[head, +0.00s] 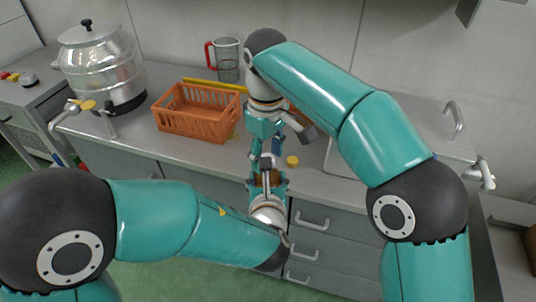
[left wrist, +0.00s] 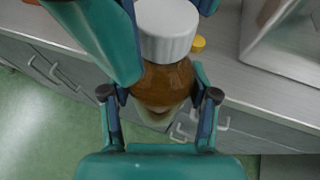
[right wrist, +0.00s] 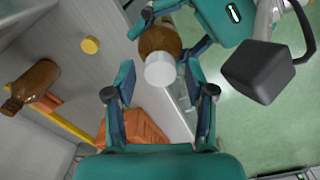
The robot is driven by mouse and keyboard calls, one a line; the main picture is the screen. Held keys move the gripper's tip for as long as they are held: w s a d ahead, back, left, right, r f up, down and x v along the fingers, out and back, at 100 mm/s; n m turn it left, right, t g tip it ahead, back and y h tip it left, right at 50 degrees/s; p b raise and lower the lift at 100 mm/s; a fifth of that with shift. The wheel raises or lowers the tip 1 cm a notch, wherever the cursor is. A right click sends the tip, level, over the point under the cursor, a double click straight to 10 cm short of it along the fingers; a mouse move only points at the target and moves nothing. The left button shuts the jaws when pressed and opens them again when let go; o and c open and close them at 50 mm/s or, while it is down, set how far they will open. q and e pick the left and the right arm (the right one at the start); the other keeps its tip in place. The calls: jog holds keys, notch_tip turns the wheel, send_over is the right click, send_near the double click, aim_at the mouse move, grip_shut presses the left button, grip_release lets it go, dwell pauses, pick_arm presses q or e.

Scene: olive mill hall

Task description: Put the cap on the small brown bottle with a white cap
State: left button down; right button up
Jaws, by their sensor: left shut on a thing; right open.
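The small brown bottle (left wrist: 165,86) is held in my left gripper (left wrist: 160,98), which is shut on its body in front of the counter. It also shows in the head view (head: 268,177) and the right wrist view (right wrist: 160,41). The white cap (right wrist: 160,70) is at the bottle's mouth, in line with it; it also shows in the left wrist view (left wrist: 165,30). I cannot tell how tightly it sits. My right gripper (right wrist: 160,92) is open, with its fingers apart on either side near the cap. The right arm hides part of the head view.
A yellow cap (head: 292,161) lies on the counter close behind the grippers. An orange crate (head: 196,127) and a steel pot (head: 101,65) stand left. A glass jug (head: 227,60) is at the back. Another brown bottle (right wrist: 36,82) shows in the right wrist view.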

jog(key=shift+f, duration=0.3)
jog(key=shift+c, duration=0.3)
grip_shut()
jog(key=shift+m, duration=0.9)
jog(key=shift+o, duration=1)
grip_release()
jog(key=shift+r, duration=3.7)
